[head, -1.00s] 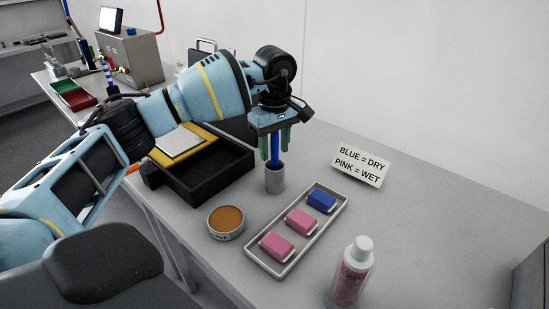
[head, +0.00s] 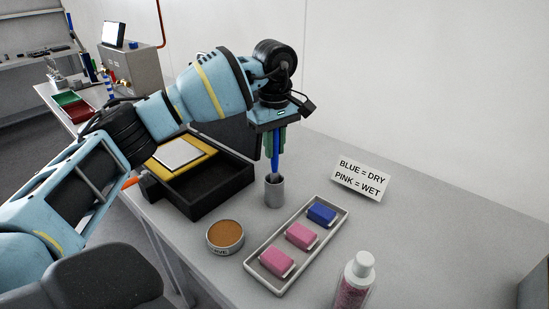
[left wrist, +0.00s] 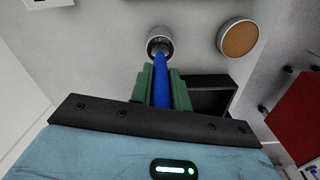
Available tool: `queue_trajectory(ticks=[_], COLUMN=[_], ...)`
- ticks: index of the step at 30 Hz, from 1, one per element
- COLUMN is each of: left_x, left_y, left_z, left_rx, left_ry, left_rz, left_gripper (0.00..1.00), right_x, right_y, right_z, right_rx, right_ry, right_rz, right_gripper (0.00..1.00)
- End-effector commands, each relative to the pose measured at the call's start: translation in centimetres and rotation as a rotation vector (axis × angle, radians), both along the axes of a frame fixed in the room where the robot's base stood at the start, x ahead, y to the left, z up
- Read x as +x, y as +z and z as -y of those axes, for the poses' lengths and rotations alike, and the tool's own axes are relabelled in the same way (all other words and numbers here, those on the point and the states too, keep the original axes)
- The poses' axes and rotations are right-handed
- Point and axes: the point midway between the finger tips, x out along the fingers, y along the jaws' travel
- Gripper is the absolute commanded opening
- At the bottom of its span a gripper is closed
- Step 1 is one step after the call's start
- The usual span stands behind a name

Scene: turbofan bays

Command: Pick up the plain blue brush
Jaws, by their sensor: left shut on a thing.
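The plain blue brush (head: 275,161) stands upright between the green fingers of my left gripper (head: 274,149), which is shut on it. Below the fingers the brush runs down to the mouth of a grey cylindrical cup (head: 274,194). Its lower end is hidden at or inside the cup. In the left wrist view the blue brush (left wrist: 161,80) lies between the fingers of the left gripper (left wrist: 161,76) and points at the cup (left wrist: 158,37). My right gripper is not in view.
A round tin with a brown top (head: 226,233) and a tray (head: 258,262) with pink and blue blocks stand in front of the cup. A bottle (head: 356,283) stands at the front, a sign (head: 361,180) at right. A black box (head: 207,201) is at left.

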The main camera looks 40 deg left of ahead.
Motion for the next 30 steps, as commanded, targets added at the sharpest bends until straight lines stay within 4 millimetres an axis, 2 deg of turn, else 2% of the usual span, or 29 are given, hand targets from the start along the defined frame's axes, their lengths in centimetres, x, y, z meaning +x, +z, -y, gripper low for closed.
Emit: queue_trajectory(ticks=[3,10,15,30], left_x=[0.0,0.0,0.0,0.0], left_y=[2.4,5.4,6.0,5.9], left_z=[0.0,0.0,0.0,0.0], left_rx=[-0.002,-0.001,-0.001,-0.001], left_ry=[0.0,0.0,0.0,0.0], left_rz=[0.002,0.001,-0.001,-0.001], left_gripper=[0.0,0.0,0.0,0.0], right_x=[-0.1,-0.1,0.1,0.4], right_y=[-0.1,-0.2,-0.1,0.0], right_z=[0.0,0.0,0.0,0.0], right_rx=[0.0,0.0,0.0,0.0], right_ry=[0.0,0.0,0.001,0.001], right_rz=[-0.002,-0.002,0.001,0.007], right_gripper=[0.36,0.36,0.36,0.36])
